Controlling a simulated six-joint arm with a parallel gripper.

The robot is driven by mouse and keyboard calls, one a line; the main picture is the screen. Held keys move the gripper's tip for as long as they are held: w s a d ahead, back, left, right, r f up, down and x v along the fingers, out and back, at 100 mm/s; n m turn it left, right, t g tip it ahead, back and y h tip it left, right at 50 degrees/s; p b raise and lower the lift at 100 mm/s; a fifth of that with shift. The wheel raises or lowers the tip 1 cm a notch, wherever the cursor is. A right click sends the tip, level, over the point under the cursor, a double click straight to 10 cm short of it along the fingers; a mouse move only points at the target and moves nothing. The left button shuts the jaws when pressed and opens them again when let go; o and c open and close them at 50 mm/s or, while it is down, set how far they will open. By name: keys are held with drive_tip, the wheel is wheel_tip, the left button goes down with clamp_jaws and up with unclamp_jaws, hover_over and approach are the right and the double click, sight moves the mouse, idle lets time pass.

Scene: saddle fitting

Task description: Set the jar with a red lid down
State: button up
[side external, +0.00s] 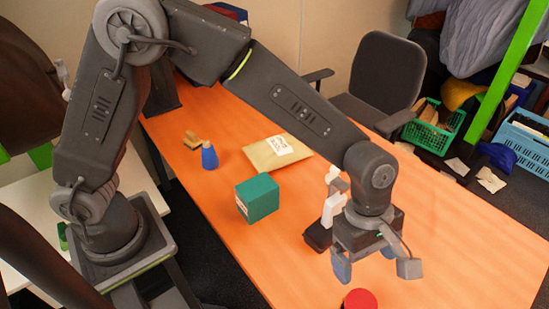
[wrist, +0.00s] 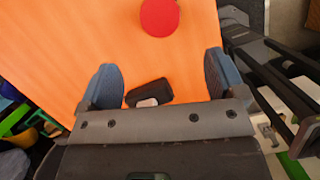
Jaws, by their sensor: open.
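The red lid of the jar (side external: 360,299) shows at the bottom edge of the side view, and the jar's body is mostly out of the picture. The red lid also shows at the top of the wrist view (wrist: 160,17), seen from above, beyond my fingertips. My gripper (side external: 364,262) is open above the orange table, with its blue-grey fingers spread wide. In the wrist view the gripper (wrist: 162,78) has nothing held between its fingers, and the jar is apart from them.
A black object (side external: 317,237) lies on the orange table (side external: 460,240) beside a white bottle (side external: 332,208). The table's right part looks clear.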

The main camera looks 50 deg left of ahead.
drive_tip(key=s+a+r+m+t+y, duration=0.1)
drive_tip(key=s+a+r+m+t, duration=0.15)
drive_tip(key=a+r+m, duration=0.6)
drive_tip(key=s+a+r+m+t, duration=0.25)
drive_tip(key=a+r, duration=0.35)
drive_tip(key=a, duration=0.8)
drive_tip(key=s+a+m+t+y, duration=0.1)
drive_tip(key=s+a+m+y, duration=0.1)
drive_tip(key=s+a+m, duration=0.2)
drive_tip(key=s+a, duration=0.3)
drive_tip(key=shift+s+a+r, duration=0.2)
